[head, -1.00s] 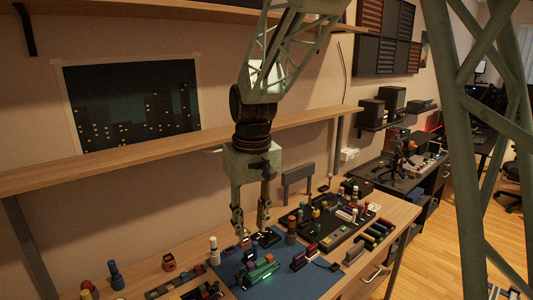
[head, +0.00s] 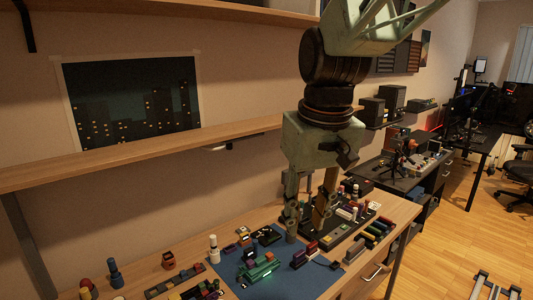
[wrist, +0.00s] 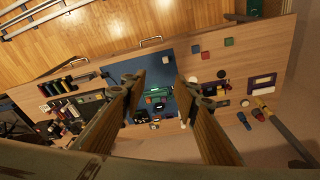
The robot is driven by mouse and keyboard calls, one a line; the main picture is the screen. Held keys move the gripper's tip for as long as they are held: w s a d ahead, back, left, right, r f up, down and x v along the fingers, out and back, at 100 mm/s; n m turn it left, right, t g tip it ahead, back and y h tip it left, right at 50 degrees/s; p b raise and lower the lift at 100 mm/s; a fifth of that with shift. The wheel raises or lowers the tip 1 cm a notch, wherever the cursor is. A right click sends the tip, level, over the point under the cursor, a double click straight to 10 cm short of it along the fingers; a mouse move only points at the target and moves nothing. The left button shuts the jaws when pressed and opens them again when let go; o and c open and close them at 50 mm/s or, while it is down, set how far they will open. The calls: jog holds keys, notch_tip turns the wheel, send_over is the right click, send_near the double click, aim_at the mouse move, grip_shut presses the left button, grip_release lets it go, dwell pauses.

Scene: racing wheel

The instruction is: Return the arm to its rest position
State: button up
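My gripper (head: 308,228) hangs from my arm above the workbench in the head view, fingers pointing down. Its two fingers are spread apart with nothing between them. In the wrist view the open gripper (wrist: 158,83) shows the blue mat (wrist: 150,68) well below, between and beyond the fingertips. The blue mat (head: 312,284) also lies on the bench in the head view, with a green piece (head: 260,270) and several small parts on it. My fingers hide part of the bench behind them.
A wooden shelf (head: 150,151) runs along the wall behind the bench. A dark tray of small parts (head: 335,238) lies at the bench's right. Bottle-like pieces (head: 115,274) stand at the left. A second desk with a tripod (head: 402,157) stands further back; open floor lies right.

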jog(key=s+d+m+t+b, duration=0.1)
jog(key=s+d, duration=0.5)
jog(key=s, duration=0.7)
jog(key=s+d+m, duration=0.2)
jog(key=s+d, duration=0.4)
jog(key=s, duration=0.6)
jog(key=shift+s+d+t+h+b, duration=0.3)
jog(key=shift+s+t+b, duration=0.05)
jog(key=shift+s+t, duration=0.05)
jog(key=shift+r, duration=0.1)
jog(key=shift+a, duration=0.45)
dwell(0.4)
